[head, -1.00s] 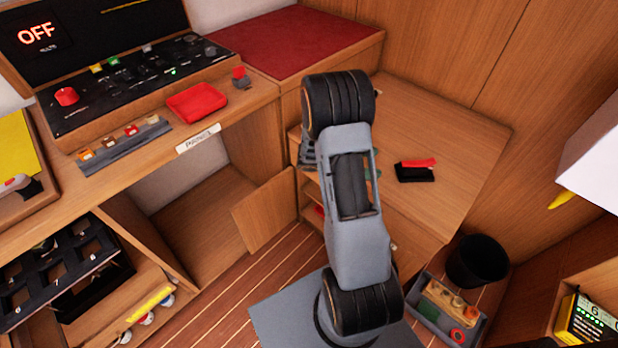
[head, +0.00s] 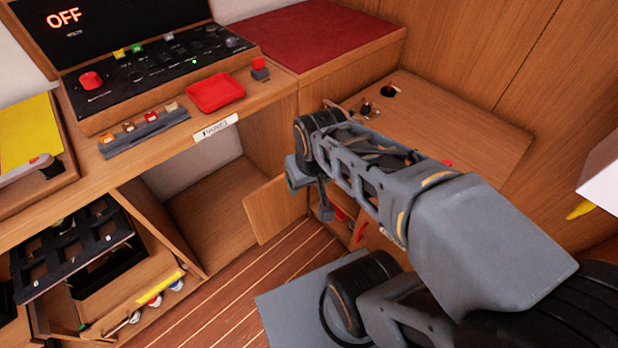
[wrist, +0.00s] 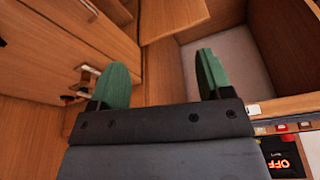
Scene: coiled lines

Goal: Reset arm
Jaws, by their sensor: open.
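My gripper (wrist: 163,85) is open in the wrist view, with its two green fingers apart and nothing between them. In the wrist view it faces wooden cabinet fronts and an open compartment. In the head view my grey arm reaches from the lower right to the middle of the picture. The wrist end of the arm is near the open cupboard door (head: 277,208). The fingers are mostly hidden there; a bit of green shows at the arm's end.
A counter at the left holds a control panel (head: 150,70) reading OFF, a red tray (head: 215,93) and a red button (head: 259,64). A black rack (head: 70,248) sits in an open drawer below. The wooden desk (head: 470,125) lies behind my arm.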

